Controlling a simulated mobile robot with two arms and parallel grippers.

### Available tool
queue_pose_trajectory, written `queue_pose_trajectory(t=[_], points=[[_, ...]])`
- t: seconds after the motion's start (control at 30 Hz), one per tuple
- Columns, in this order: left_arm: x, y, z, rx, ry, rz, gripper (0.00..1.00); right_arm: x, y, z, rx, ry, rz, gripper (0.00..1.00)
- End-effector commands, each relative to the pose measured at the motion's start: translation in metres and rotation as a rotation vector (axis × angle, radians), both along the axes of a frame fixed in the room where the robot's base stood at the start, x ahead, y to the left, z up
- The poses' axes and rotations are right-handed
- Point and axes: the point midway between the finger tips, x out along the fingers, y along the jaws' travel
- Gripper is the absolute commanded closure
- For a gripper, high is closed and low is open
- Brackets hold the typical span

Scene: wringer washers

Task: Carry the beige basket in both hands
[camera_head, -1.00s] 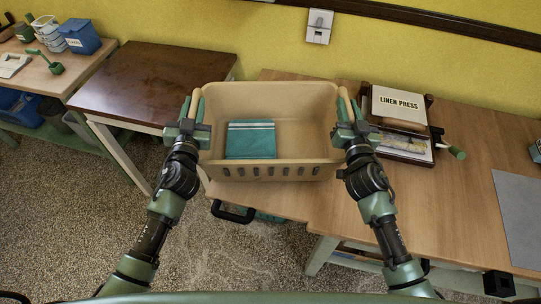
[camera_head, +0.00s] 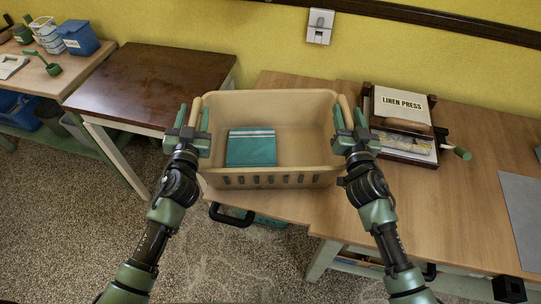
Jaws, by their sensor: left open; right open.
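The beige basket (camera_head: 300,176) is upright at the left end of the light wooden table, near its front edge. A folded teal cloth with white stripes (camera_head: 251,150) lies in it. My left gripper (camera_head: 193,118) is at the basket's left wooden handle (camera_head: 195,108), with its fingers open on either side of it. My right gripper (camera_head: 348,118) is at the right wooden handle (camera_head: 344,107), its fingers also apart around it. I cannot tell whether the fingers touch the handles. The basket's underside is hidden, so I cannot tell whether it rests fully on the table.
The light wooden table (camera_head: 460,205) extends right, bearing a linen press box (camera_head: 402,104) and a grey mat (camera_head: 523,205). A dark-topped table (camera_head: 150,82) stands to the left across a gap. Open speckled floor (camera_head: 60,220) lies at lower left. A yellow wall is behind.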

Motion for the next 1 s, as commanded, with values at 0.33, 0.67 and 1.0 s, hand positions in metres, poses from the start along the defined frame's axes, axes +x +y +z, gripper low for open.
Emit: queue_pose_trajectory(t=[0.33, 0.67, 1.0], points=[[-0.060, -0.002, -0.003, -0.004, 0.005, 0.001, 0.55, 0.000, 0.001, 0.000, 0.000, 0.001, 0.002, 0.54], [-0.112, -0.003, -0.002, 0.000, 0.003, 0.002, 0.55, 0.000, 0.001, 0.000, 0.000, 0.001, 0.002, 0.54], [-0.119, -0.003, -0.001, 0.001, 0.002, 0.002, 0.55, -0.032, 0.001, -0.002, 0.004, 0.004, 0.003, 0.54]])
